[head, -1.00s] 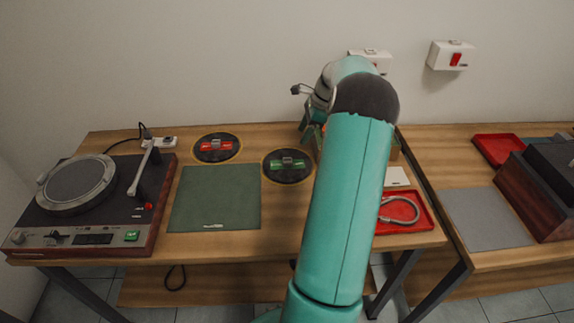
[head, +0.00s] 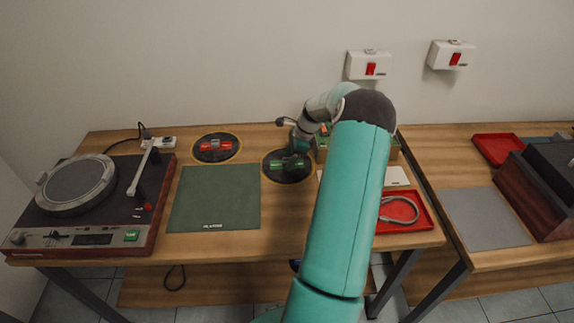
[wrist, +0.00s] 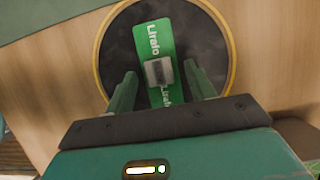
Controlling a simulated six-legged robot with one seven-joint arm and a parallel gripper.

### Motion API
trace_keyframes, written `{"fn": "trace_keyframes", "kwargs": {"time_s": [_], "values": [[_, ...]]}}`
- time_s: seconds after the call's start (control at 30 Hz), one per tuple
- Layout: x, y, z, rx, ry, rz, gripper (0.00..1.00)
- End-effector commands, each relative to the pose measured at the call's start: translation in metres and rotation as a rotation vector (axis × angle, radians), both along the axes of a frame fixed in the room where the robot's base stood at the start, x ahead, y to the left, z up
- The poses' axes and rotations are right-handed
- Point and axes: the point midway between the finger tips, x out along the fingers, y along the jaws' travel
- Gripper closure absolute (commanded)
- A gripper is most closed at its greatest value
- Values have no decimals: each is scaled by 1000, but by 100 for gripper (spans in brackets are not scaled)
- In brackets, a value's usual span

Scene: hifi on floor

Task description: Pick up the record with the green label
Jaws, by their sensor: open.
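The record with the green label (head: 278,173) is a black disc lying in a yellow-edged ring on the wooden table, right of the green mat. In the wrist view, its green label (wrist: 154,42) carries white lettering, and a small grey block-like grip (wrist: 158,72) stands at its middle. My gripper (wrist: 162,82) is open over this record, with one finger on each side of the grey grip. I cannot tell how far the fingertips are above the disc. The gripper partly covers the record in the head view. The record with the red label (head: 216,147) lies to the left.
A green mat (head: 214,198) lies flat in front of the records. A red tray (head: 418,217) with a grey cable loop and a box (head: 392,148) are at the right.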

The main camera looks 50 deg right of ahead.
Motion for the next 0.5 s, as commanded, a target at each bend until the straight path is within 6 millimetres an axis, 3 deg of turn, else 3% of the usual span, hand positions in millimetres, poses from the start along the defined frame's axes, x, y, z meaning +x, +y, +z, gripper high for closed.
{"fn": "trace_keyframes", "kwargs": {"time_s": [0.1,0.37,0.5], "values": [[0,0,0,-1,1,0,45],[0,0,1,-1,1,0,96],[0,0,1,-1,1,0,96]]}}
